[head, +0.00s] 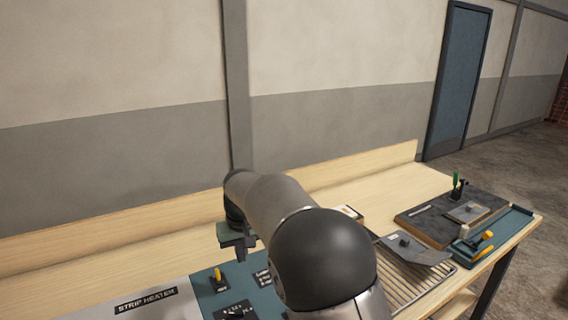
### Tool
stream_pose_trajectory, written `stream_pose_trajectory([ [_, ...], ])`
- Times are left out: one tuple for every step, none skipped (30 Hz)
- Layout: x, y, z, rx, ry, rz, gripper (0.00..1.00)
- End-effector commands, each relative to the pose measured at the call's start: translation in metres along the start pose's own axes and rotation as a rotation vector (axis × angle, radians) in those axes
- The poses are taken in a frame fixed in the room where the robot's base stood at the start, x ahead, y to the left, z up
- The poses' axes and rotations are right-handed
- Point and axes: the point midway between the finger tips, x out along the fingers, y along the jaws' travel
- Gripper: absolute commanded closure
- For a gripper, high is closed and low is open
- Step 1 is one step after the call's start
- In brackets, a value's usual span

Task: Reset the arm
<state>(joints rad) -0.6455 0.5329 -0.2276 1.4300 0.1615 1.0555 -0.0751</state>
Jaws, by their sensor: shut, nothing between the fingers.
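My gripper (240,252) hangs at the end of my arm, above the console's teal panel (200,287), and points down. It is shut and appears empty. My arm's grey link and large dark joint fill the lower middle and hide part of the console and bench. The console has a pale section with a "STRIP HEATER" label (146,300). A yellow-tipped switch (219,277) stands on the teal panel just below and left of my gripper, with a black part (234,311) below it at the picture's bottom edge.
The wooden bench (390,190) runs along the wall with a raised back edge. Right of my arm lie a wire rack (400,285), a grey plate with a black knob (414,249), a dark board (425,220) with a green-handled tool (455,182), and a teal tray (500,238).

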Motion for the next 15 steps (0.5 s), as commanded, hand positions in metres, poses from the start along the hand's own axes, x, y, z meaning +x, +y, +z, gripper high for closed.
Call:
stream_pose_trajectory([
  [-0.019, 0.028, 0.023, 0.051, 0.001, -0.006, 1.0],
  [-0.027, 0.042, 0.039, 0.08, -0.001, -0.009, 1.0],
  [-0.038, 0.059, 0.062, 0.116, -0.003, -0.012, 1.0],
  [-0.045, 0.071, 0.081, 0.144, -0.005, -0.013, 1.0],
  [-0.051, 0.082, 0.101, 0.169, -0.007, -0.013, 1.0],
  [-0.059, 0.094, 0.128, 0.203, -0.009, -0.013, 1.0],
  [-0.063, 0.102, 0.149, 0.227, -0.01, -0.011, 1.0],
  [-0.067, 0.109, 0.171, 0.249, -0.012, -0.009, 1.0],
  [-0.071, 0.116, 0.199, 0.28, -0.014, -0.005, 1.0],
  [-0.073, 0.12, 0.221, 0.302, -0.016, 0.0, 1.0],
  [-0.073, 0.123, 0.242, 0.322, -0.018, 0.006, 1.0],
  [-0.073, 0.126, 0.269, 0.348, -0.019, 0.014, 1.0],
  [-0.072, 0.126, 0.288, 0.365, -0.021, 0.02, 1.0],
  [-0.071, 0.127, 0.306, 0.381, -0.023, 0.027, 1.0],
  [-0.068, 0.126, 0.327, 0.4, -0.026, 0.037, 1.0],
])
